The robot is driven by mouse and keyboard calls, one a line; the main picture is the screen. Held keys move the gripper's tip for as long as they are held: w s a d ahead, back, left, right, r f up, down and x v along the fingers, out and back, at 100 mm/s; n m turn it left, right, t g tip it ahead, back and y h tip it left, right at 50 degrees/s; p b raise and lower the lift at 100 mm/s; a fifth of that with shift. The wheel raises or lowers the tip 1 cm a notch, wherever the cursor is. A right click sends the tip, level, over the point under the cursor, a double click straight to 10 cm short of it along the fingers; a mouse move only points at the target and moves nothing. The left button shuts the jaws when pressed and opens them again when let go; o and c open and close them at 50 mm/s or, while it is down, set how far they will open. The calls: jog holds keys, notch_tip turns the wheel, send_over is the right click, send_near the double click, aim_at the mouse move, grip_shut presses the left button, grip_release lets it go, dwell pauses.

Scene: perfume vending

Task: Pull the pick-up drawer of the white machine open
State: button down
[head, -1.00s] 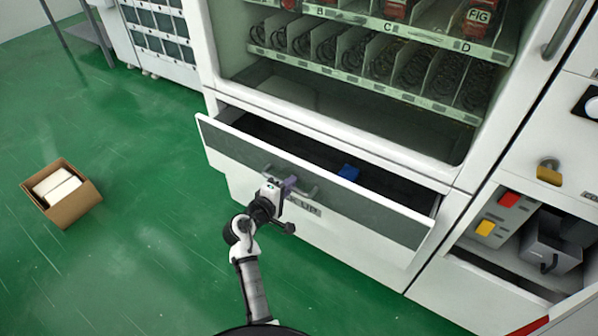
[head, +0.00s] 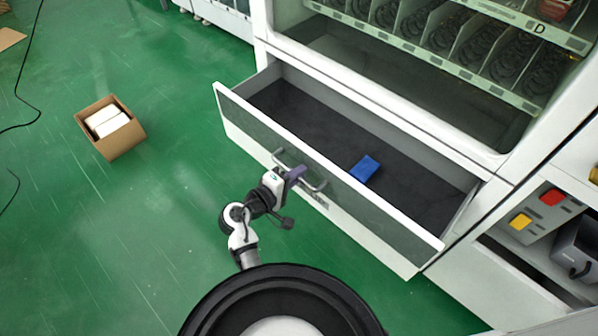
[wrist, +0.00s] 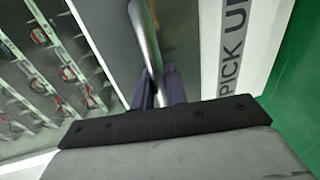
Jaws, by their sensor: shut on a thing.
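The pick-up drawer (head: 262,132) of the white machine stands pulled well out, with its dark lined inside showing. A blue box (head: 365,168) lies on the drawer floor, right of the middle. My gripper (head: 295,173) is shut on the metal bar handle (head: 317,187) on the drawer's grey front. In the wrist view the purple fingers (wrist: 160,88) close around the handle bar (wrist: 143,40), beside the "PICK UP" lettering (wrist: 240,50).
The white machine (head: 445,128) rises behind the drawer, with spiral shelves above.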

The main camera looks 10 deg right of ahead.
jog(key=c, duration=1.5)
grip_release()
jog(key=shift+o, duration=0.2)
jog(key=b+v, duration=0.1)
jog(key=v, duration=1.2)
jog(key=shift+s+a, duration=0.2)
jog(key=shift+a, duration=0.15)
